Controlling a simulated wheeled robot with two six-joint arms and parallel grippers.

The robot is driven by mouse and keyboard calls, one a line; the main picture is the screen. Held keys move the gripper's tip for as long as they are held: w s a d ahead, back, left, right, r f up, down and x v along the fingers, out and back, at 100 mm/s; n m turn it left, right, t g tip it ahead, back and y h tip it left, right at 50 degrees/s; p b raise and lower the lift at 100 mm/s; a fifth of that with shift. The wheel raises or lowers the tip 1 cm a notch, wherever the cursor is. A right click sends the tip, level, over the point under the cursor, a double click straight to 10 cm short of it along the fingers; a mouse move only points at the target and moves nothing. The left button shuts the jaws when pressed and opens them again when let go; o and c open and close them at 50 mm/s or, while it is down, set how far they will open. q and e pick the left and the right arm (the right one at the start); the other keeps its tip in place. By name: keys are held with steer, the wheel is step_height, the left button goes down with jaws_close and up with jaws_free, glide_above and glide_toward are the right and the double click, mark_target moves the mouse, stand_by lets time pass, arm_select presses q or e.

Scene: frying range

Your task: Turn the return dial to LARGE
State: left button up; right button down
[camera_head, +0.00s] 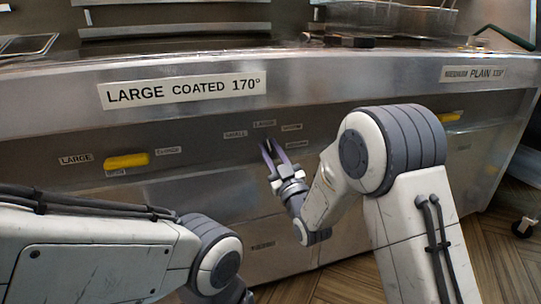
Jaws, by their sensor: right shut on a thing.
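The front panel (200,200) of the fryer carries a group of small labels around my right gripper: one reading LARGE (264,123) above, one that looks like SMALL (236,134) to the left, and others to the right too small to read. My right gripper (272,148) reaches the panel among these labels, its two dark fingers shut on the return dial. The dial itself is hidden by the fingers, so its setting cannot be read. My left arm comes in at the lower left; its gripper is out of view.
A yellow handle (126,160) sits at the left between small labels, one reading LARGE. Another yellow handle (449,118) is at the right. A sign LARGE COATED 170° (183,91) is above. Wire baskets (390,17) stand on top. A caster wheel (523,227) is at the right.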

steer(key=shift+a+f+m+t+h+b, duration=0.1)
steer(key=shift+m+t+h+b, duration=0.15)
steer(key=shift+m+h, duration=0.5)
steer(key=shift+f+m+t+h+b, duration=0.15)
steer(key=shift+m+h+b, duration=0.1)
steer(key=shift+m, duration=0.9)
steer(key=shift+r+m, duration=0.15)
steer(key=shift+m, duration=0.25)
steer(key=c, duration=0.7)
jaws_free()
steer(key=shift+p+v, duration=0.85)
steer(key=shift+v, duration=4.45)
steer(key=shift+a, duration=0.1)
